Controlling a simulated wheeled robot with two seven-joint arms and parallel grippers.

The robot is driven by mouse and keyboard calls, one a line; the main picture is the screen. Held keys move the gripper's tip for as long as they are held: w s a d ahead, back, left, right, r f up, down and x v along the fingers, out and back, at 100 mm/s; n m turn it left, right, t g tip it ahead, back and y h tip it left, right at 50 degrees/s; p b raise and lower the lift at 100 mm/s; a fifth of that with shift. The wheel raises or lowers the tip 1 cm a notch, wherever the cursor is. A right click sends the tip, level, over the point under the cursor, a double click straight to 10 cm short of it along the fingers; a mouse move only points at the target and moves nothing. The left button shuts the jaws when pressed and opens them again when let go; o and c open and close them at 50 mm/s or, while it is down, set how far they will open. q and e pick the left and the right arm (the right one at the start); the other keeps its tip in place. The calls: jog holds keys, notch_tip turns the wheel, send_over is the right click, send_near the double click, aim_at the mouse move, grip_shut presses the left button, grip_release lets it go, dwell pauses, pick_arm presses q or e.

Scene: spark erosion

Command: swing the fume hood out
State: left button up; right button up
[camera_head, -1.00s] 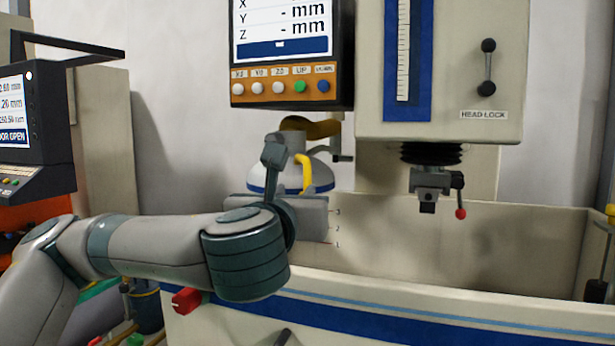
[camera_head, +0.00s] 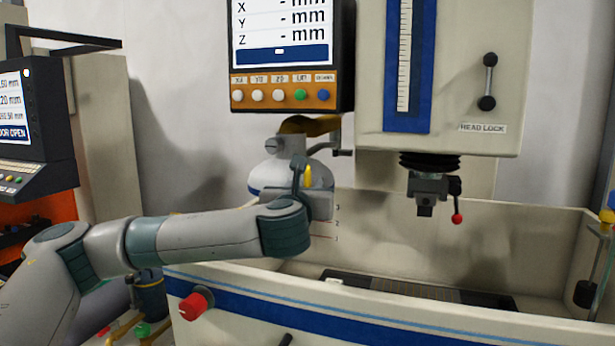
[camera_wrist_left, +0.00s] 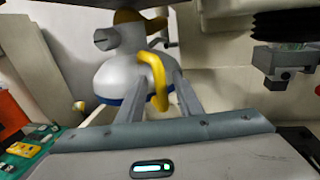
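The fume hood (camera_head: 266,174) is a white dome with a blue rim, on a brownish-yellow arm behind the tank's left end. It also shows in the left wrist view (camera_wrist_left: 112,70). Its curved yellow handle (camera_wrist_left: 157,78) stands out from the dome's front. My left gripper (camera_head: 301,168) is up at the handle. In the left wrist view its two fingers (camera_wrist_left: 158,92) stand apart, one on each side of the handle, with a gap visible. I cannot tell whether either finger touches it. My right gripper is not in view.
The tank wall (camera_head: 440,228) runs below and right of the hood. The machine head (camera_head: 455,80) with its electrode holder (camera_head: 428,188) hangs to the right. The display panel (camera_head: 290,60) is just above the hood. A red knob (camera_head: 196,304) is on the tank front.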

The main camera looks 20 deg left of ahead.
pick_arm(q)
jog(key=shift+w, duration=0.4)
grip_shut()
